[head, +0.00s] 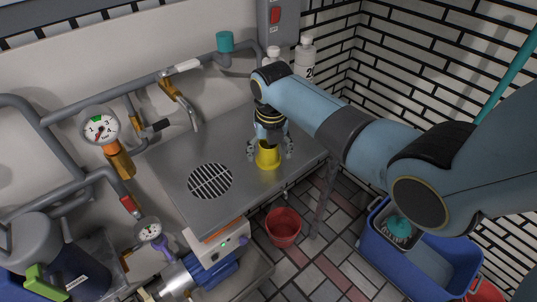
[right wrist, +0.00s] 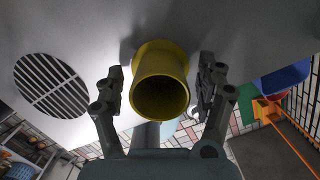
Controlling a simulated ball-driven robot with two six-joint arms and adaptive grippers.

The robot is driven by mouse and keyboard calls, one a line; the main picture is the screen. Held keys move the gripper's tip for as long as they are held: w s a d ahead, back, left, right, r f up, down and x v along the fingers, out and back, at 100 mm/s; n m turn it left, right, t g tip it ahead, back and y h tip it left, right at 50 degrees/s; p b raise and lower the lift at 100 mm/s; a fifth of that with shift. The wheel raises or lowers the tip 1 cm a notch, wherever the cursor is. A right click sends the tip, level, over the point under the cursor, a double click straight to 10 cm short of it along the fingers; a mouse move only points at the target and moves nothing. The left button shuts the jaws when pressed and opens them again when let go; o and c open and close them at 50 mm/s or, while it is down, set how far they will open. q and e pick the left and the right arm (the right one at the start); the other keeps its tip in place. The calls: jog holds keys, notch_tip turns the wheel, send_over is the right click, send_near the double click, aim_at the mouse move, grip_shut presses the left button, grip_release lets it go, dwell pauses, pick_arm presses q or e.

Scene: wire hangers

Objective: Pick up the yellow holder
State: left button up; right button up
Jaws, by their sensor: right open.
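The yellow holder (head: 268,157) is a short hollow cylinder with a wider flange at its base, standing on the metal counter (head: 228,199). In the right wrist view the yellow holder (right wrist: 160,85) shows its open mouth facing the camera. My right gripper (head: 270,148) is directly above and around it. Its open fingers (right wrist: 161,85) stand on either side of the holder, with a visible gap on both sides. Nothing is held. My left gripper is not in view.
A round drain grille (head: 210,181) lies left of the holder in the counter. A faucet (head: 183,103) and pipes run along the wall behind. White bottles (head: 305,57) stand at the back. A red bucket (head: 283,228) and a blue tub (head: 425,262) are on the floor.

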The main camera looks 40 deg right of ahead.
jog(key=c, duration=1)
jog(key=shift+r, duration=0.1)
jog(key=shift+c, duration=0.2)
notch_tip(320, 180, up, 4)
jog(key=shift+r+p, duration=0.1)
jog(key=shift+p, duration=0.2)
jog(key=s+d+r+p, duration=0.1)
jog(key=s+d+r, duration=0.3)
jog(key=s+r, duration=0.45)
jog(key=w+a+f+m, duration=0.1)
jog(key=w+f, duration=0.2)
jog(key=w+a+f+m, duration=0.1)
jog(key=w+f, duration=0.1)
jog(key=w, duration=0.1)
jog(key=w+a+f+m, duration=0.1)
jog(key=w+f, duration=0.2)
jog(key=shift+w+a+f+m+b, duration=0.3)
jog(key=shift+a+m+b, duration=0.05)
jog(key=shift+m+b, duration=0.05)
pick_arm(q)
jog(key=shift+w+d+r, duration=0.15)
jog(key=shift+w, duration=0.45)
pick_arm(e)
jog(key=shift+h, duration=0.3)
jog(key=shift+f, duration=2)
